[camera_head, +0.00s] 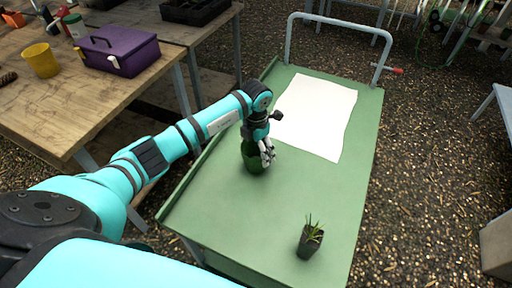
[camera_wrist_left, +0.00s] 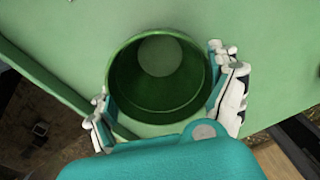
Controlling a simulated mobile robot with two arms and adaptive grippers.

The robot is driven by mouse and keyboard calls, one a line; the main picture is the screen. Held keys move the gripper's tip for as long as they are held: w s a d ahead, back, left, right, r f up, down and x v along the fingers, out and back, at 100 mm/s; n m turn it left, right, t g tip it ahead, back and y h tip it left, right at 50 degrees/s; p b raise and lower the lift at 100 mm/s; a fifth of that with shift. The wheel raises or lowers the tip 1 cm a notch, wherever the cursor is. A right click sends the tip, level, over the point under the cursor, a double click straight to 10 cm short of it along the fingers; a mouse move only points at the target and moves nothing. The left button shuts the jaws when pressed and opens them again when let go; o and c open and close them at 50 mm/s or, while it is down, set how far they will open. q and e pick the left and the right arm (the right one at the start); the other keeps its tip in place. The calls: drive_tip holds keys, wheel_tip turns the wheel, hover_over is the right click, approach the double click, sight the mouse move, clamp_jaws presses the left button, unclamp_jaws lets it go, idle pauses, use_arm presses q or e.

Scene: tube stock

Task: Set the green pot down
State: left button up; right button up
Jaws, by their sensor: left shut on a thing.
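The green pot (camera_head: 252,158) is at the left part of the green cart top (camera_head: 215,205), partly hidden by my left gripper (camera_head: 267,155). In the left wrist view the pot (camera_wrist_left: 122,82) is seen from above, round and empty, with a paler round patch at its bottom. The fingers of my left gripper (camera_wrist_left: 166,98) are on both sides of it, shut on it. The pot looks upright. I cannot tell whether its base touches the cart top. My right gripper is not in view.
A white sheet (camera_head: 318,112) lies on the cart's far half. A small dark pot with a green plant (camera_head: 310,240) stands at the near right. The cart's grey handle (camera_head: 340,24) rises at the far end. A wooden table with a purple toolbox (camera_head: 122,50) and a yellow cup (camera_head: 41,61) is at the left.

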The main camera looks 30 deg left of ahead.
use_arm(q)
drive_tip(key=shift+f, duration=0.2)
drive_tip(key=o, duration=0.9)
drive_tip(key=shift+c, duration=0.2)
wheel_tip(320, 180, up, 12)
drive_tip(key=b, duration=0.1)
drive_tip(key=shift+r, duration=0.25)
